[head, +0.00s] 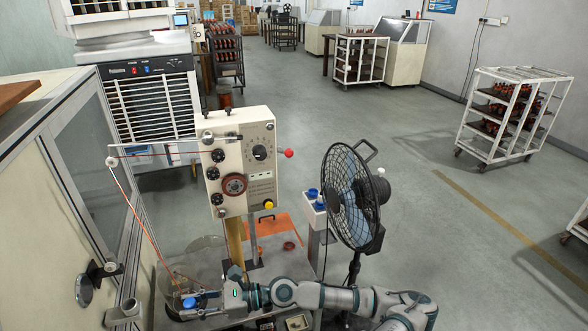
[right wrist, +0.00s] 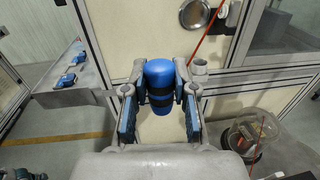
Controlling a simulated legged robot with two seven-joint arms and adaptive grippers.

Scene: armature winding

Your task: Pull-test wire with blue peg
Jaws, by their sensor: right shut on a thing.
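My right gripper (head: 196,304) reaches left along the bottom of the head view, low in front of the winding machine. It is shut on the blue peg (head: 189,303). In the right wrist view the blue peg (right wrist: 160,72) stands between the two fingers, with a dark band around its middle. The red wire (head: 146,229) runs from a small pulley (head: 112,162) down toward the gripper. In the right wrist view the wire (right wrist: 207,35) slants down just right of the peg; whether it touches the peg I cannot tell. My left gripper is not in view.
The tension unit (head: 241,160) with dials stands behind my arm. A standing fan (head: 352,198) is close to its right. A glass-fronted cabinet (head: 92,165) borders the left. A clear round container (right wrist: 252,138) is at lower right in the wrist view.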

